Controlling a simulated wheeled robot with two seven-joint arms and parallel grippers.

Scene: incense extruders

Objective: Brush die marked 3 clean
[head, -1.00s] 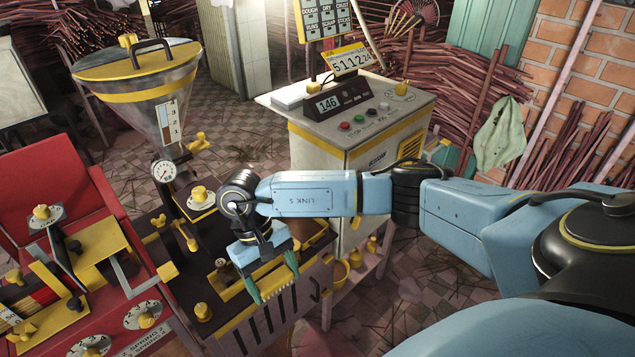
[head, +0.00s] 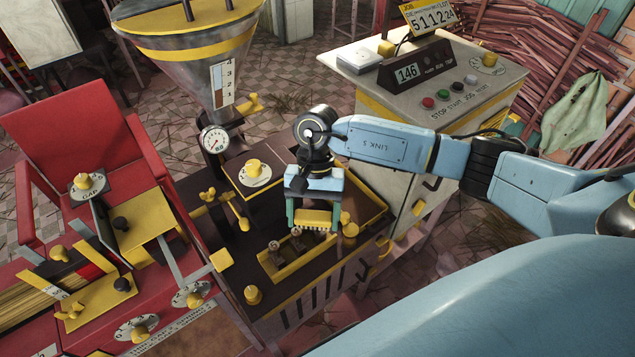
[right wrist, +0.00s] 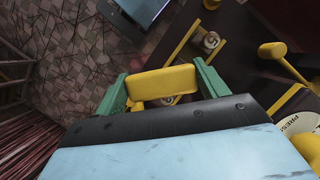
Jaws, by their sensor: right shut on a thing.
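My right gripper (head: 312,222) is shut on a yellow brush (head: 314,216) with pale bristles pointing down. In the right wrist view the brush (right wrist: 163,82) spans between my two green fingers. It is held over a yellow-framed rack (head: 268,268) on the dark press bench. Small round metal dies stand in the rack, one at the left (head: 274,246) and another beside it (head: 296,234). The brush is just above and right of them and may hide more. Contact cannot be told. No number on the dies is legible, so die 3 cannot be picked out. My left gripper is not in view.
A steel hopper (head: 190,50) with a gauge (head: 214,139) stands behind the bench. A red machine (head: 75,150) with yellow knobs is at left. A control cabinet (head: 400,90) stands behind my right arm. A yellow knob (head: 253,294) sits near the bench's front.

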